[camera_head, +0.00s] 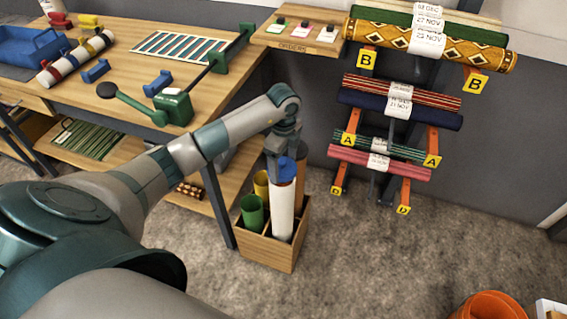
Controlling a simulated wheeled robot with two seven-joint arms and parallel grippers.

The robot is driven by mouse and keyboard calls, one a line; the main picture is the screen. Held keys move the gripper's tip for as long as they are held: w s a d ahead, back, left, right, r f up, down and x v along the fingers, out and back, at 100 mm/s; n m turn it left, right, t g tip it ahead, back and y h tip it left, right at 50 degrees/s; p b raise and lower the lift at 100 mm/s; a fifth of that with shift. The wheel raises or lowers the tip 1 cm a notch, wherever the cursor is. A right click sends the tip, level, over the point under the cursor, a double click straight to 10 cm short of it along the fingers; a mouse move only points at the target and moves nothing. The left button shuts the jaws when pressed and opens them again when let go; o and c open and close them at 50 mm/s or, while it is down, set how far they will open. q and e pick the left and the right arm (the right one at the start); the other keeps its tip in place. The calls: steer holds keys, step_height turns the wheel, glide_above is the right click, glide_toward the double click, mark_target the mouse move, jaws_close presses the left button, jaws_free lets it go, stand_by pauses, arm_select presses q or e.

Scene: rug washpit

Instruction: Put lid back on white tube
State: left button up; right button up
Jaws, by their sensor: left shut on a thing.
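My left gripper (283,154) points down over the wooden tube box and is shut on a blue lid (285,170). The lid is lined up with the top of the white tube (282,212), which stands upright in the box. The lid's lower edge meets or nearly meets the tube's top; I cannot tell whether it is seated or just above. The gripper hides part of the lid's top. My right gripper is out of view.
The wooden box (268,250) also holds a green tube (252,211), a yellow tube (261,184) and a brown tube (301,188). The workbench (215,48) is close behind on the left. A rack of rolled rugs (400,100) stands right. An orange bucket (489,306) sits lower right; carpet between is clear.

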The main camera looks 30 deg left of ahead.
arm_select(q)
steer(key=shift+f, duration=0.2)
steer(key=shift+f+b, duration=0.3)
steer(key=shift+f, duration=0.3)
steer(key=shift+f+b, duration=0.4)
steer(key=shift+f, duration=0.15)
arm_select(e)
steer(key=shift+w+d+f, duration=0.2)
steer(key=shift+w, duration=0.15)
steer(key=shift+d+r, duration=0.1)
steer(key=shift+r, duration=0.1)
arm_select(q)
steer(key=shift+p, duration=0.3)
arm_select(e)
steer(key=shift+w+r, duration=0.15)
